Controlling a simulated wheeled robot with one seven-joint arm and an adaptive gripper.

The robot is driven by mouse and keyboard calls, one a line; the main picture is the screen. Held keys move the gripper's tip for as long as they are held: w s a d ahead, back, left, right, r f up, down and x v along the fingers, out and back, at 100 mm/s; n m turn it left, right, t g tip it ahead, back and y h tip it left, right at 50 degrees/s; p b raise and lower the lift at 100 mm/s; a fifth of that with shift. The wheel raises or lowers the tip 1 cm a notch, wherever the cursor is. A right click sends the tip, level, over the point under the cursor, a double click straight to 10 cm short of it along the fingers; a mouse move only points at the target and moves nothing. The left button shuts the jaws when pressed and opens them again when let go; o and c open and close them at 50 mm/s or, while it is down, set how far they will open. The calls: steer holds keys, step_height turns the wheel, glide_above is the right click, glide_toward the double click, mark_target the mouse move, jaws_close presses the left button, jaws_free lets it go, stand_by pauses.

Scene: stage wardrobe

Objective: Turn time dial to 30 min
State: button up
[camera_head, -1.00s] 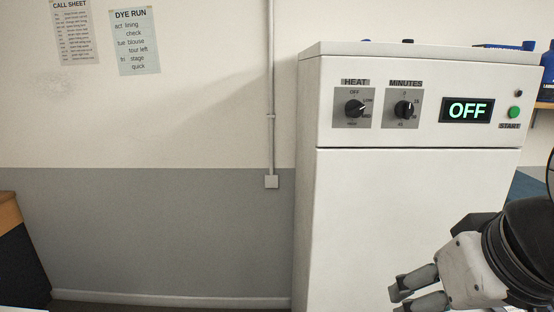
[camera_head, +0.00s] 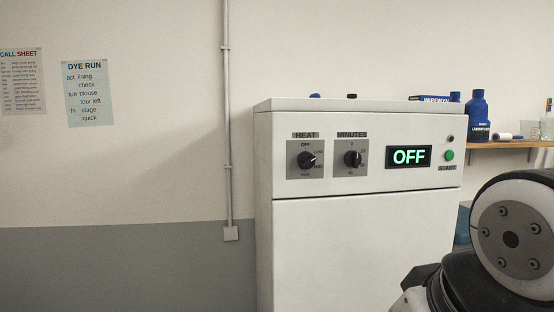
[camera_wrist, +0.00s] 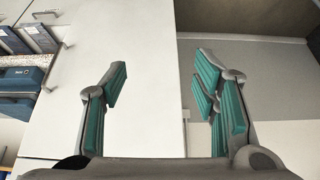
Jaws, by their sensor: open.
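The time dial (camera_head: 352,158) is a black knob on a grey plate under the label MINUTES, on the upper front panel of a white machine (camera_head: 360,245). Its pointer looks close to upright, but its exact setting is too small to tell. The HEAT dial (camera_head: 306,159) is to its left. The display (camera_head: 408,157) to its right reads OFF in green. My gripper (camera_wrist: 165,90) is open and empty in the wrist view, its teal-padded fingers apart. The white machine front (camera_wrist: 145,60) shows beyond it. In the head view my arm is at the lower right, away from the dial.
A green START button (camera_head: 449,156) is right of the display. A shelf (camera_head: 510,144) with blue bottles (camera_head: 478,112) is at the right. A conduit (camera_head: 227,120) runs down the wall left of the machine.

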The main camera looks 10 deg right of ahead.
steer(key=w+r+t+y+b, duration=0.1)
steer(key=w+t+y+b, duration=0.1)
steer(key=w+b, duration=0.6)
steer(key=t+h+b, duration=0.2)
steer(key=t+b, duration=0.8)
steer(key=b, duration=0.2)
glide_toward(357, 155)
steer(key=w+p, duration=0.1)
steer(key=w, duration=0.9)
steer(key=shift+f, duration=0.15)
steer(key=shift+s, duration=0.1)
steer(key=c, duration=1.2)
